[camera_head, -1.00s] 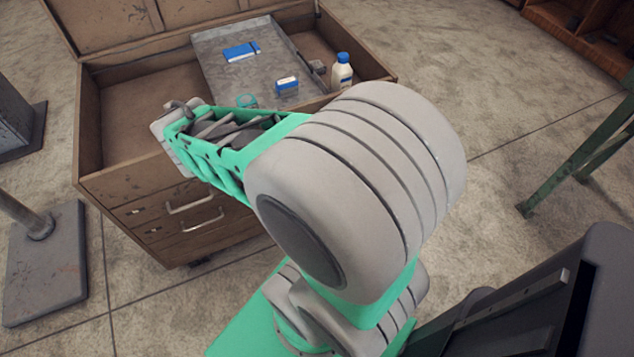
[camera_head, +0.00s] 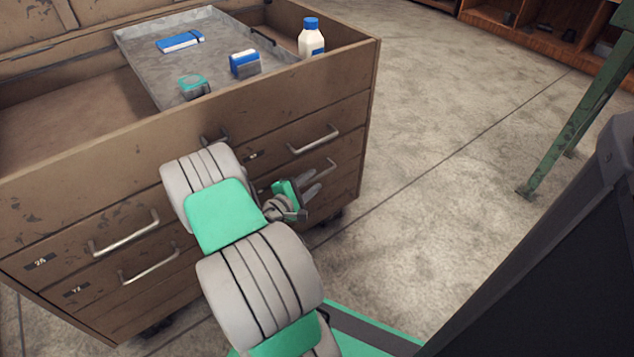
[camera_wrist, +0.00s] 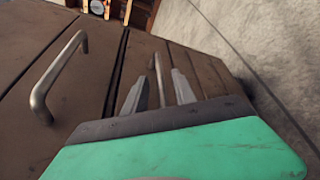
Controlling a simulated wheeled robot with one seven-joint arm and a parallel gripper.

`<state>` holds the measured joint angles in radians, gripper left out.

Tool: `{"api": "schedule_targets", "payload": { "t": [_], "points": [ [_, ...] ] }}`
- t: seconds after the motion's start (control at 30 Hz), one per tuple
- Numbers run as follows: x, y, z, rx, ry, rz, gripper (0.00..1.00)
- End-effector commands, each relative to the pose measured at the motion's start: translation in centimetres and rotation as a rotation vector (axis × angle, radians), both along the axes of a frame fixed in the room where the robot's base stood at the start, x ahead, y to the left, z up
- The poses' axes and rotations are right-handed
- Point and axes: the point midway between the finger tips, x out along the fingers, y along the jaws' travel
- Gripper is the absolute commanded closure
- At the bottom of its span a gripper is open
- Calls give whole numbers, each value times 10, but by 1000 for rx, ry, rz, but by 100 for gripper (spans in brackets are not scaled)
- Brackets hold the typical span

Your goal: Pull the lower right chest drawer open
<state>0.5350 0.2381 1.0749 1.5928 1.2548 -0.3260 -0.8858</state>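The wooden chest (camera_head: 275,105) stands ahead of me. Its lower right drawer (camera_head: 346,178) looks shut, with a metal bar handle (camera_head: 329,166) on its front. My gripper (camera_head: 314,182) is at this handle, low on the right of the chest front. In the wrist view the two fingers of my gripper (camera_wrist: 160,76) are apart, with the lower right handle (camera_wrist: 158,82) showing between them. I cannot tell whether either finger touches it. The upper right drawer handle (camera_wrist: 60,75) is to the left in that view, outside the fingers.
The left drawers have handles (camera_head: 124,236) too and look shut. On the chest's open top are a metal tray (camera_head: 140,55) with small items and a white bottle (camera_head: 311,42) with a blue cap. A green metal leg (camera_head: 585,105) stands at right. Floor right of the chest is clear.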

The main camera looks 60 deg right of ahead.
Motion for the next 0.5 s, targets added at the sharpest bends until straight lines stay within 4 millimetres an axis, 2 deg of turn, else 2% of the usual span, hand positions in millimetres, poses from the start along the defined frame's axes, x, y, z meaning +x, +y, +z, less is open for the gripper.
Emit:
{"api": "schedule_targets", "payload": {
  "t": [0.1,0.2,0.5],
  "points": [
    [-4,-21,-9,1,-2,-5,67],
    [-6,-32,-9,0,-1,-3,67],
    [-7,-37,-8,1,-1,-4,68]
  ]
}}
